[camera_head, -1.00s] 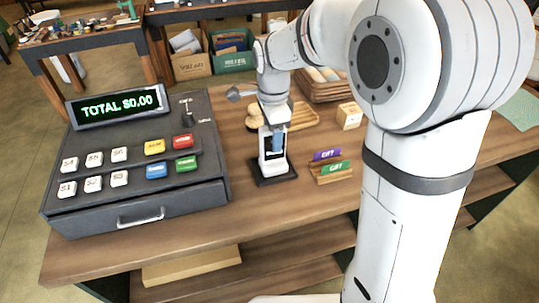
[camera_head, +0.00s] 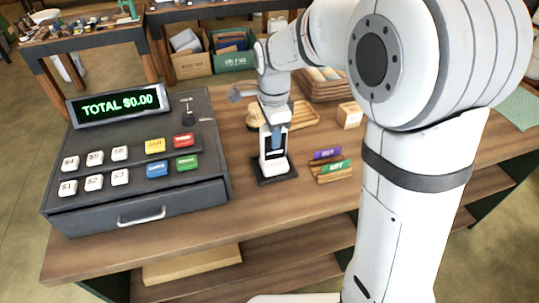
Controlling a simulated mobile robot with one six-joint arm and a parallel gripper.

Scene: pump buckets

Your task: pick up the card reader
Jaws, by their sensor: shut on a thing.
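The card reader (camera_head: 273,163) is a small white and dark upright device with a blue patch on its front. It stands on the counter, over a flat black base (camera_head: 276,179), between the cash register and the gift card holder. I cannot tell whether it is still seated on the base. My gripper (camera_head: 271,129) comes down on it from above and is shut on its upper part. The gripper and wrist hide the top of the reader.
A dark cash register (camera_head: 135,205) with coloured keys stands close on the left. A small wooden holder with gift cards (camera_head: 331,170) is just right. A wooden tray (camera_head: 303,116) and a small wooden box (camera_head: 349,115) lie behind. The counter's front strip (camera_head: 250,220) is clear.

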